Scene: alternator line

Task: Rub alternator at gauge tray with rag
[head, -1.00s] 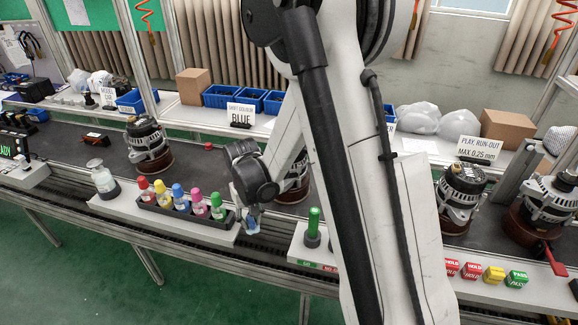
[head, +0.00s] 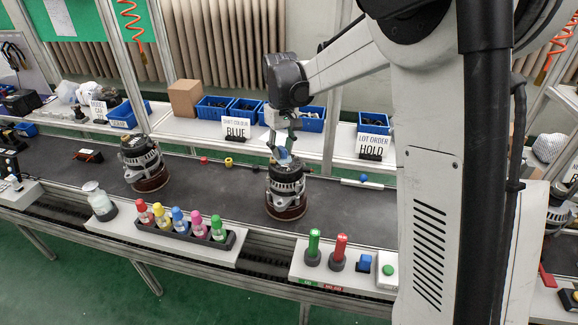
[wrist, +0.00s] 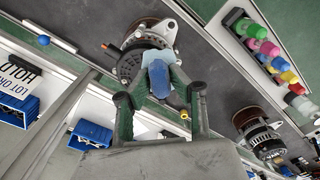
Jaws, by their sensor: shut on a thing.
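The alternator (head: 287,182) stands upright on a brown round base on the dark conveyor, behind the gauge tray (head: 345,281) with its green and red plug gauges. My gripper (head: 283,146) points down over the alternator's top. It is shut on a light-blue rag (head: 285,157), which hangs at the alternator's top; I cannot tell whether it presses on it. In the wrist view the rag (wrist: 159,79) sits between my green fingers (wrist: 158,92), overlapping the alternator (wrist: 143,48) and hiding part of it.
Another alternator (head: 145,164) stands on the belt to the left. A rack of coloured bottles (head: 184,227) is at the front left. Blue bins (head: 245,107) and a "HOLD" sign (head: 373,146) line the back shelf. Small coloured pieces lie along the belt's far edge.

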